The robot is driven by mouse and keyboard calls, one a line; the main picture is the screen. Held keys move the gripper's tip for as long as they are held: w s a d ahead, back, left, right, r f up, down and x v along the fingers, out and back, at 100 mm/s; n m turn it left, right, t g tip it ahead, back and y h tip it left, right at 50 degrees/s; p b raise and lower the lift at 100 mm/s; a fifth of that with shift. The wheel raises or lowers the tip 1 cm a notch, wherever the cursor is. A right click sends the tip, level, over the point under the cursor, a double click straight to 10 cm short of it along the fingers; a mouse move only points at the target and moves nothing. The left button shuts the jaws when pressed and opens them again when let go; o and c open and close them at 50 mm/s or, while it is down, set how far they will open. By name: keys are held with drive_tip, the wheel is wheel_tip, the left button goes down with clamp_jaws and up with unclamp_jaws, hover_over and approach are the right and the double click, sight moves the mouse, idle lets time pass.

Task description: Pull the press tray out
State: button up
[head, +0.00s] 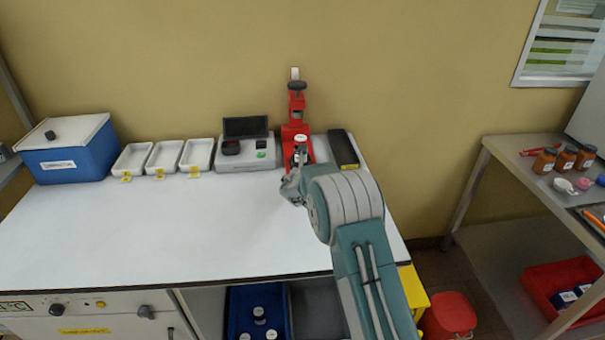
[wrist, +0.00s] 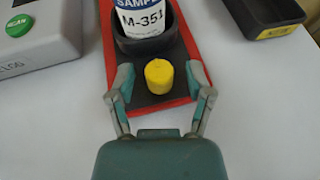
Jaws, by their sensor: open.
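The red press (head: 297,105) stands at the back of the white bench. Its tray (wrist: 148,98) is a dark slab on a red base with a yellow knob (wrist: 159,76) at its near end. A sample jar (wrist: 143,22) labelled M-351 stands in a dark round holder on the tray; its white lid shows in the head view (head: 300,139). My gripper (wrist: 161,84) is open, with one finger on each side of the yellow knob and a gap on both sides. In the head view my arm hides part of the press front.
A grey scanner device (head: 246,160) stands left of the press, and a dark shallow tray (head: 343,149) stands right of it. White trays (head: 165,157) and a blue box (head: 65,160) are further left. The front of the bench (head: 150,230) is clear.

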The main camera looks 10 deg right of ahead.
drive_tip(key=v, duration=1.2)
drive_tip(key=shift+a+f, duration=0.1)
drive_tip(key=s+d+r+m+g+h, duration=0.2)
drive_tip(key=s+d+r+m, duration=0.5)
drive_tip(key=s+r+m, duration=0.15)
drive_tip(key=s+d+r+m+g+h, duration=0.3)
drive_tip(key=s+d+r+m, duration=0.4)
drive_tip(key=s+m, duration=0.3)
drive_tip(key=s+a+m+g+y, duration=0.1)
drive_tip(key=s+a+m+y, duration=0.2)
drive_tip(key=s+m, duration=0.4)
drive_tip(key=s+a+m+g+y, duration=0.1)
drive_tip(key=s+a+m+y, duration=0.2)
drive_tip(key=s, duration=1.5)
drive_tip(key=m+y, duration=0.2)
drive_tip(key=m, duration=0.3)
drive_tip(key=shift+a+f, duration=0.15)
drive_tip(key=shift+f, duration=0.15)
drive_tip(key=shift+w, duration=0.1)
